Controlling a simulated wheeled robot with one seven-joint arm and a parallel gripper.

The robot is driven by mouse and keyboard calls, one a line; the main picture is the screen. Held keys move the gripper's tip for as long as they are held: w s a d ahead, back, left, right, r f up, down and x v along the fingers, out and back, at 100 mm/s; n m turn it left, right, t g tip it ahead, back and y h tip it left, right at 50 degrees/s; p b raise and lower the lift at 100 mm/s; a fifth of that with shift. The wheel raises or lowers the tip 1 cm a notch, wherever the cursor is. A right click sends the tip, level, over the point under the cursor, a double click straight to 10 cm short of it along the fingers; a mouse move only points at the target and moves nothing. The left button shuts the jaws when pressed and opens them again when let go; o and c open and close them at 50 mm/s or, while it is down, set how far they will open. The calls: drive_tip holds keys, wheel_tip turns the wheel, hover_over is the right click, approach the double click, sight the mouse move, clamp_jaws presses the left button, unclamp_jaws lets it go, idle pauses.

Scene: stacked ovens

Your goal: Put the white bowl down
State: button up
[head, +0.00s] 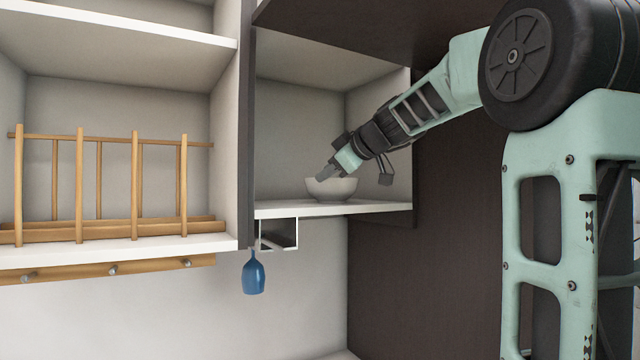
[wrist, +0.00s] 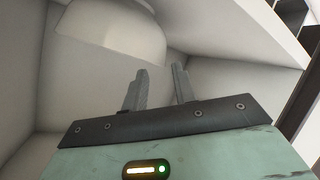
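The white bowl (head: 331,189) sits upright on the shelf (head: 385,207) of the open cabinet compartment in the head view. It also shows in the wrist view (wrist: 112,32) at the upper left, partly cut off by the frame edge. My gripper (head: 334,170) is at the bowl's upper rim in the head view, reaching in from the right. In the wrist view my gripper (wrist: 160,70) has its two fingers apart, with nothing seen between them. The bowl appears beyond and left of the fingertips. Whether a finger still touches the rim cannot be told.
A wooden rack (head: 135,190) stands in the cabinet to the left, behind a dark divider (head: 246,120). A blue glass (head: 254,274) hangs below the shelf beside a small white holder (head: 279,234). The compartment holds only the bowl, with free shelf around it.

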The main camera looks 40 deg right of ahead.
drive_tip(key=b+v, duration=0.2)
drive_tip(key=v, duration=0.6)
idle(0.4)
